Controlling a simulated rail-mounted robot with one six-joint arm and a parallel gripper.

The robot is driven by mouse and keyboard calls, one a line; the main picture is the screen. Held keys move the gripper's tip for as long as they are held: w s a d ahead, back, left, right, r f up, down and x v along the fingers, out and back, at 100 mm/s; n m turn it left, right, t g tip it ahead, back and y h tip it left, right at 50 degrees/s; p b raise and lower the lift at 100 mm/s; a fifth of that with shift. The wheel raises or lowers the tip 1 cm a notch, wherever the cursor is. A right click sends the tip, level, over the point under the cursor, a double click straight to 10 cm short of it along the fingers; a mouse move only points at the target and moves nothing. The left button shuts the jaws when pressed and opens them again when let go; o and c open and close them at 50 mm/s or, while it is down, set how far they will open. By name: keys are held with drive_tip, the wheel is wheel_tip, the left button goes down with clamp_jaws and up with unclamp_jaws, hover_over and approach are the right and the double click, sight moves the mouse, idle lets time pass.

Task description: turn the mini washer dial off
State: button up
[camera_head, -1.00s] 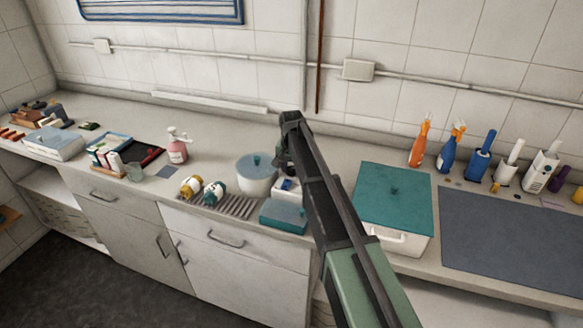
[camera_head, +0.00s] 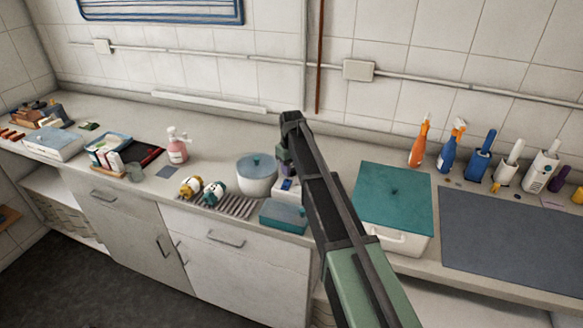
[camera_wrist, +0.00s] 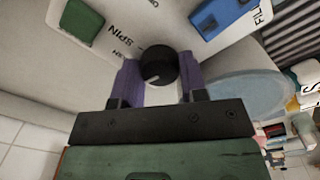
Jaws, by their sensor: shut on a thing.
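The mini washer's white top panel (camera_wrist: 215,50) fills the upper part of the wrist view, with a green button at left, a blue button at right and printed words including SPIN. Its round black dial (camera_wrist: 158,62) stands between the two purple fingers of my gripper (camera_wrist: 158,70). The fingers are shut on the dial from both sides. A pale pointer line shows on the dial, slanting toward the lower left; which label it matches I cannot tell. In the head view only a small part of the white washer (camera_head: 287,187) shows beside my arm, which hides the dial.
A white pot with a blue lid (camera_head: 257,178) stands left of the washer. A teal box (camera_head: 284,216) sits in front. A teal-lidded white bin (camera_head: 393,200) is right of my arm. Bottles (camera_head: 480,155) line the back right.

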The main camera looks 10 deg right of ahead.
sight(292, 168)
drive_tip(key=shift+n, duration=1.1)
drive_tip(key=o, duration=0.6)
drive_tip(key=shift+o, duration=0.2)
wheel_tip(292, 168, up, 11)
drive_tip(key=p, duration=1)
drive_tip(key=shift+f+p, duration=0.15)
drive_tip(key=shift+p, duration=0.25)
